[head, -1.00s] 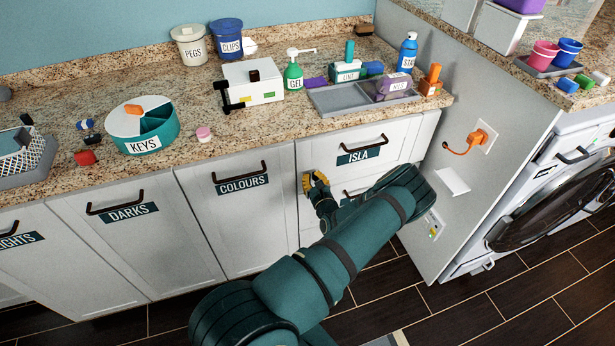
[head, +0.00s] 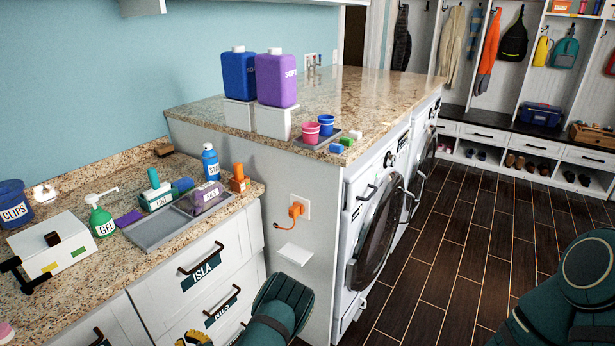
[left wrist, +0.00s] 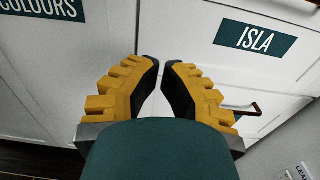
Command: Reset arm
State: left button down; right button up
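My left arm (head: 277,311) reaches in at the bottom of the head view, in front of the drawers beside the grey end panel. Only part of its yellow-toothed left gripper (head: 194,338) shows at the bottom edge. In the left wrist view the two fingers of the left gripper (left wrist: 161,64) curve inward, with tips almost meeting and nothing between them. They are in front of the white fronts labelled COLOURS (left wrist: 42,10) and ISLA (left wrist: 255,38). My right arm (head: 575,290) shows at the lower right; its gripper is out of view.
The granite counter (head: 120,285) holds a GEL bottle (head: 101,218), a grey tray (head: 160,232) and a white box (head: 52,243). An orange plug (head: 296,210) sticks out from the end panel. A washer (head: 375,225) stands right of it. Dark floor (head: 455,250) lies open beyond.

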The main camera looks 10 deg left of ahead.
pick_arm(q)
jog(key=s+d+f+n+g+h, duration=0.2)
jog(key=s+n+g, duration=0.25)
jog(key=s, duration=0.25)
jog(key=s+d+f+n+g+h, duration=0.2)
jog(key=s+f+n+g+h, duration=0.15)
jog(key=s+g, duration=0.3)
jog(key=s+d+n+g+h, duration=0.2)
jog(key=s+d+n+h, duration=0.2)
jog(key=s+d+h, duration=0.45)
jog(key=w+d+n+h, duration=0.2)
jog(key=d+n, duration=0.2)
jog(key=d, duration=0.7)
jog(key=w+d+r+n+t+h, duration=0.4)
jog(key=w+d+r+n+t, duration=0.3)
jog(key=w+d+r+n, duration=0.1)
jog(key=shift+d+r+t+h, duration=0.35)
jog(key=shift+d+r, duration=0.25)
jog(key=shift+d, duration=0.25)
jog(key=shift+w, duration=0.1)
